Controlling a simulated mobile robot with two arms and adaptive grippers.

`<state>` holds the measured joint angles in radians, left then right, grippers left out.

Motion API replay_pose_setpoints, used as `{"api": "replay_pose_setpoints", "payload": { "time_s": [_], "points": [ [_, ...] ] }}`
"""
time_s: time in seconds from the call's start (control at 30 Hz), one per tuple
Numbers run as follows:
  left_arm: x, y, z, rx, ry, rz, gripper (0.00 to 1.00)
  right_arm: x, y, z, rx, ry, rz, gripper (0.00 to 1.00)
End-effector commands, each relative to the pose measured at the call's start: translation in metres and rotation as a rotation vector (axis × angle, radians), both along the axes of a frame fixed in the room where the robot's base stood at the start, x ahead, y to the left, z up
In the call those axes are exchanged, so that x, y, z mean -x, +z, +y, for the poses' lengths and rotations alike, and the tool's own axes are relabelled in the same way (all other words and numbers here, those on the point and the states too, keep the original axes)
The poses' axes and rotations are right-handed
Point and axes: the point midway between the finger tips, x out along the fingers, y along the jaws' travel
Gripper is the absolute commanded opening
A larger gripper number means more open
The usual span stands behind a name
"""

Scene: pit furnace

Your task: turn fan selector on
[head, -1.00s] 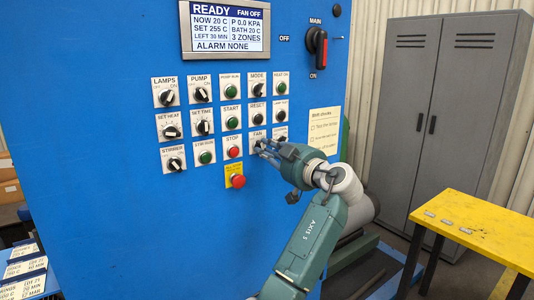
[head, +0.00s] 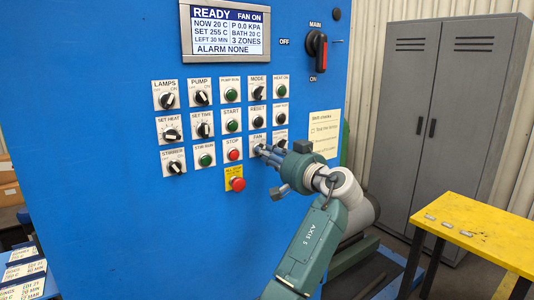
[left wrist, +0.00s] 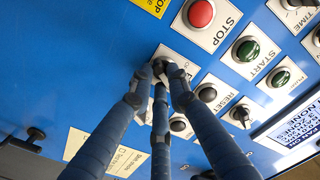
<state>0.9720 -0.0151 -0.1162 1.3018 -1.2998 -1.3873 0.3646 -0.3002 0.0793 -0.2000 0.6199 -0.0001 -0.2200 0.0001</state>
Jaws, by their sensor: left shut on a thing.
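The fan selector (left wrist: 165,68) is a small dark knob on a white FAN plate (head: 258,136), below RESET and right of STOP on the blue panel. My left gripper (head: 262,150) reaches in from the right side of the panel and is shut on the knob, which its fingers mostly hide. In the left wrist view the fingers (left wrist: 157,82) close together around the knob. The display (head: 229,29) at the top of the panel reads READY and FAN ON. My right gripper is not in view.
The red STOP button (head: 233,155) is just left of the fan selector, with a red emergency button (head: 238,184) on a yellow plate below. Other knobs and buttons surround it closely. A grey cabinet (head: 453,120) and a yellow table (head: 475,230) stand at the right.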

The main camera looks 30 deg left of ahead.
Motion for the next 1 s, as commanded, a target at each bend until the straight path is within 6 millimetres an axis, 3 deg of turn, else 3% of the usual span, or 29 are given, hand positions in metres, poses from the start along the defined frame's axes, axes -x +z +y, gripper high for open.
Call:
{"api": "replay_pose_setpoints", "payload": {
  "time_s": [0.6, 0.63, 0.73, 1.0],
  "points": [
    [-0.0001, -0.0005, -0.0002, -0.019, -0.001, 0.043, 0.0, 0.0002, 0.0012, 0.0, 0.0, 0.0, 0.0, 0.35],
    [-0.0002, -0.0005, -0.0002, -0.019, -0.001, 0.043, 0.18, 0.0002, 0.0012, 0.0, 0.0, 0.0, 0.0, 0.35],
    [-0.0002, -0.0005, -0.0002, -0.018, -0.001, 0.042, 0.35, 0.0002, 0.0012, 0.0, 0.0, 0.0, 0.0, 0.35],
    [0.0001, -0.0003, -0.0004, -0.018, -0.001, 0.041, 0.35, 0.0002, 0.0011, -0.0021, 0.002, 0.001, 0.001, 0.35]
  ]
}}
